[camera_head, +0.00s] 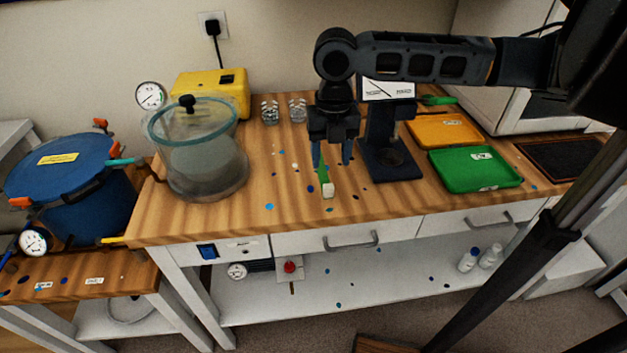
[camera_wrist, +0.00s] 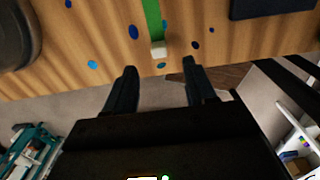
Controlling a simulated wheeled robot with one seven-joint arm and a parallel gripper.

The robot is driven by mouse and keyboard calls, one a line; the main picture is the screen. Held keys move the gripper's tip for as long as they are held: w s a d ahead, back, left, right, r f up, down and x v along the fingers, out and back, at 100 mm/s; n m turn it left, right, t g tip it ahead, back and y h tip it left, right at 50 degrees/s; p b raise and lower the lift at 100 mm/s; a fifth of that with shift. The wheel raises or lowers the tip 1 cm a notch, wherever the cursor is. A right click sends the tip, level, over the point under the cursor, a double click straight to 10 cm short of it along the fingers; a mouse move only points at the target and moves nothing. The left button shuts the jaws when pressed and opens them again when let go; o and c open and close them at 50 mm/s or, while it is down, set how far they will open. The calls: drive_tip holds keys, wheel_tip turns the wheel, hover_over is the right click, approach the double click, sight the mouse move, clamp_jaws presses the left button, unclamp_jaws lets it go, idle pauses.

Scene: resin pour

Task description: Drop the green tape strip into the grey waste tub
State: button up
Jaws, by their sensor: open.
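The green tape strip (camera_head: 323,172) is on the wooden bench near its front edge, with a small white block at its near end. It also shows at the top of the wrist view (camera_wrist: 152,18). My gripper (camera_head: 332,155) is open and empty, pointing down over the bench close to the strip. In the wrist view the strip's white end lies just beyond the gap between my two fingers (camera_wrist: 160,68), with nothing between them. I cannot tell the exact height of the fingers above the bench. I cannot make out a grey waste tub in either view.
A clear vacuum chamber (camera_head: 199,155) and yellow pump (camera_head: 210,92) stand at left. A dark stand (camera_head: 390,165) is close right of my gripper, with orange (camera_head: 445,130) and green (camera_head: 475,168) trays beyond. Two small glasses (camera_head: 270,111) stand behind. A blue pot (camera_head: 65,185) is far left.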

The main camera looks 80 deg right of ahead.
sight(328, 180)
drive_tip(key=shift+w+f+p, duration=0.15)
drive_tip(key=shift+f+p, duration=0.2)
drive_tip(key=shift+f, duration=3.55)
drive_tip(key=shift+c, duration=0.4)
clamp_jaws()
drive_tip(key=shift+r, duration=0.15)
